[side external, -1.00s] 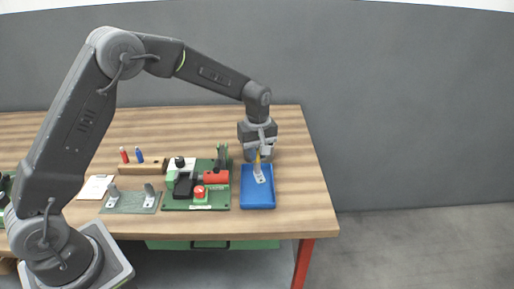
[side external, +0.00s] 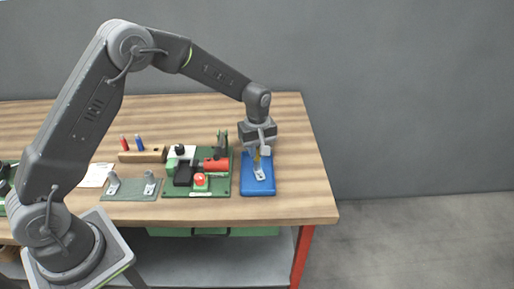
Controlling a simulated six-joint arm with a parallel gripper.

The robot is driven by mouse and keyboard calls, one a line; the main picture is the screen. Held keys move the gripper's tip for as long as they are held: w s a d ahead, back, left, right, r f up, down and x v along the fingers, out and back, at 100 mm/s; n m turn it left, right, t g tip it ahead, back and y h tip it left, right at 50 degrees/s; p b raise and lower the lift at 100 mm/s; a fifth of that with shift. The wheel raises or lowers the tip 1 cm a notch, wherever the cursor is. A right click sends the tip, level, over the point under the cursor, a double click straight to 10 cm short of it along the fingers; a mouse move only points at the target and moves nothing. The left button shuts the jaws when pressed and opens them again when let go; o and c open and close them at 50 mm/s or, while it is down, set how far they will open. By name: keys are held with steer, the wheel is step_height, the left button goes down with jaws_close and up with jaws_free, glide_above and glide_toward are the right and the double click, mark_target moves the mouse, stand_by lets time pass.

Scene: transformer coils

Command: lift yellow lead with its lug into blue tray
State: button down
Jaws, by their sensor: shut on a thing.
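The blue tray (side external: 258,191) lies near the right end of the wooden bench. My gripper (side external: 258,151) is over the far part of the tray, pointing down and shut on the yellow lead (side external: 257,160). The lead hangs below the fingers, with its pale metal lug (side external: 260,174) at the lower end, over the tray's inside. I cannot tell whether the lug touches the tray floor.
A green board (side external: 198,189) with a red cylinder (side external: 215,165) and a red button stands just left of the tray. Further left are a plate (side external: 131,190) with two metal brackets and a wooden block (side external: 142,155) holding small red and blue items. Bench right of the tray is clear.

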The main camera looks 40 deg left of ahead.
steer(key=c, duration=1)
jaws_free()
steer(key=shift+o, duration=0.6)
steer(key=o, duration=0.3)
steer(key=shift+r, duration=4.5)
